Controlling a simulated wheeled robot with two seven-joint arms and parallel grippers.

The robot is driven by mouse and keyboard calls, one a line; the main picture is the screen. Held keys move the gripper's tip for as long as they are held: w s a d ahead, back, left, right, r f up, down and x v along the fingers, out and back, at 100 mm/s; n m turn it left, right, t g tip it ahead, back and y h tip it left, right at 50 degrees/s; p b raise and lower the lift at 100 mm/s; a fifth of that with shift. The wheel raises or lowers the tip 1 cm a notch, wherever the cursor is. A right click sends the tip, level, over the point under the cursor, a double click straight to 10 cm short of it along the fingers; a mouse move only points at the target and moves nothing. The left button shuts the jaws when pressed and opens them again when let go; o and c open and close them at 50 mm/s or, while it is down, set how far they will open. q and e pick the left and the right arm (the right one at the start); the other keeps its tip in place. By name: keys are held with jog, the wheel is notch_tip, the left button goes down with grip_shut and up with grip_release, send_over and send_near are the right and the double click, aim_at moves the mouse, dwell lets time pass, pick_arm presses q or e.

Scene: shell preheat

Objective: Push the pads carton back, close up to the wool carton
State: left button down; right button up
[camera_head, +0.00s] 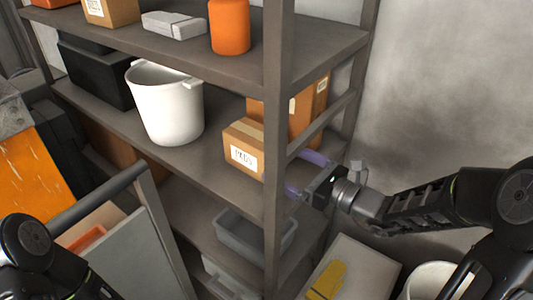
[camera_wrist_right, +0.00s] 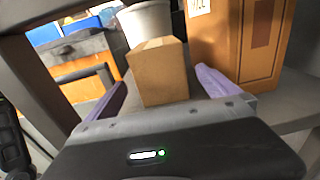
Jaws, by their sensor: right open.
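The pads carton (camera_head: 241,154), a small brown box with a white label, stands upright near the front edge of the middle shelf. The larger wool carton (camera_head: 308,108) stands behind it to the right, partly hidden by the shelf post. My right gripper (camera_head: 302,173), with purple fingers, is open and empty beside the shelf's end. In the right wrist view, the pads carton (camera_wrist_right: 160,75) appears ahead between the spread fingers (camera_wrist_right: 160,88), and the wool carton (camera_wrist_right: 236,40) is to its right. I cannot tell whether a finger touches the pads carton. My left gripper is out of view.
A shelf post (camera_head: 278,150) and side rail (camera_head: 322,125) stand close to my right gripper. A white bucket (camera_head: 167,105) is left of the pads carton. A grey bin (camera_head: 253,238) is below. Bare shelf (camera_head: 215,155) separates bucket and carton.

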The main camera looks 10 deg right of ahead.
aim_at(255, 149)
jog(key=shift+w+a, duration=0.15)
jog(key=shift+w, duration=0.05)
jog(key=shift+s+r, duration=0.1)
jog(key=shift+p+x, duration=0.9)
jog(key=shift+x, duration=3.05)
jog(key=c, duration=1.7)
jog(key=shift+c, duration=0.2)
